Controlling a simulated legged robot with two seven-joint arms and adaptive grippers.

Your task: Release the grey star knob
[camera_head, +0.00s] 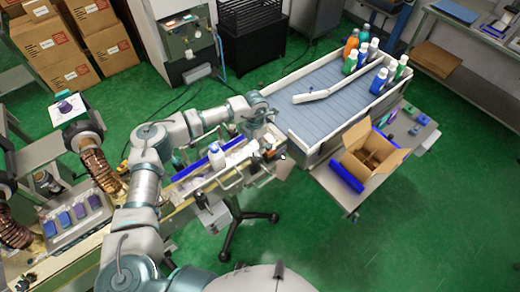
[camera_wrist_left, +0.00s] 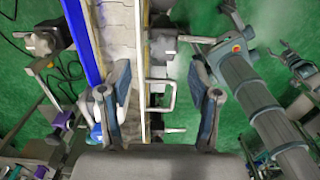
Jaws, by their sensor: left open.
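My left gripper (camera_head: 264,136) is over the end of the narrow guide-rail conveyor (camera_head: 190,183) in the head view. In the left wrist view its two fingers (camera_wrist_left: 160,85) stand wide apart, with nothing clearly held between them. Below and between them are a pale U-shaped handle (camera_wrist_left: 173,95) and a grey clamp block (camera_wrist_left: 161,47) with a rod going right. My right gripper is not in clear view.
A white bottle (camera_head: 214,154) stands on the narrow conveyor near my left arm. A wide conveyor (camera_head: 325,92) with several bottles lies beyond, with an open carton (camera_head: 371,153) beside it. A blue rail (camera_wrist_left: 82,40) runs along the left in the wrist view.

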